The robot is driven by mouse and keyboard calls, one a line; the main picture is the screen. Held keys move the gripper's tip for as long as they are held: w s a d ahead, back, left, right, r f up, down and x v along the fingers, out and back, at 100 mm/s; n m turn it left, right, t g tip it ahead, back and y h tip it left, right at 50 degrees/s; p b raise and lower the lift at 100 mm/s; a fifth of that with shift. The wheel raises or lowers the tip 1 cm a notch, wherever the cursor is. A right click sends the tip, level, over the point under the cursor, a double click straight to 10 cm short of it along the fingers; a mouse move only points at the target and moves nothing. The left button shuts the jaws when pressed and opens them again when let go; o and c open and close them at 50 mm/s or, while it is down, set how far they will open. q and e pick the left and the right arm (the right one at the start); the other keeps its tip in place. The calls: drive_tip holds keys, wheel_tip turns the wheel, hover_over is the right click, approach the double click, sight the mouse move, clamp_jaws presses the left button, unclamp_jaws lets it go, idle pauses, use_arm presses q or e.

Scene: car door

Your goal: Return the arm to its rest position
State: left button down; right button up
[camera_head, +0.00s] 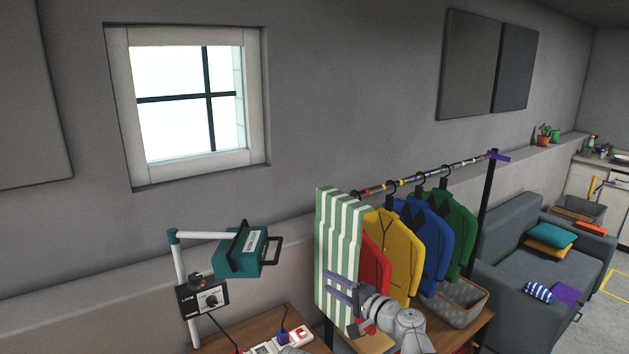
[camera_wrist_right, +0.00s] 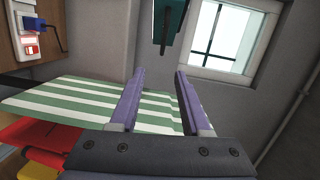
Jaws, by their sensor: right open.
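My right gripper (camera_head: 327,283) is at the lower middle of the head view, with its two purple fingers pointing left. It overlaps a green-and-white striped cloth (camera_head: 340,230) that hangs at the near end of a clothes rail. In the right wrist view the fingers (camera_wrist_right: 160,74) stand apart with nothing held between them. The striped cloth (camera_wrist_right: 70,100) shows behind and beside them; I cannot tell whether it touches them. My left gripper is in neither view.
The clothes rail (camera_head: 425,175) carries red, yellow (camera_head: 395,255), blue and green garments beside my right arm. A teal device (camera_head: 245,252) on a white arm stands to the left. A grey basket (camera_head: 462,303) and a sofa (camera_head: 530,250) are to the right.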

drive_tip(key=s+f+n+g+h, duration=0.3)
drive_tip(key=s+f+n+g, duration=0.3)
drive_tip(key=s+f, duration=0.45)
drive_tip(key=s+d+f+n+g+h, duration=0.3)
drive_tip(key=s+d+f+g+h, duration=0.3)
drive_tip(key=s+d+f+h, duration=0.5)
drive_tip(key=s+a+f+n+b, duration=0.1)
drive_tip(key=s+a+f+b, duration=0.1)
drive_tip(key=a, duration=0.2)
drive_tip(key=s+a+f+n+b, duration=0.2)
drive_tip(key=a+b, duration=0.1)
drive_tip(key=a, duration=0.2)
drive_tip(key=shift+a+g+y, duration=0.2)
drive_tip(key=shift+g+y, duration=0.1)
drive_tip(key=shift+y, duration=0.1)
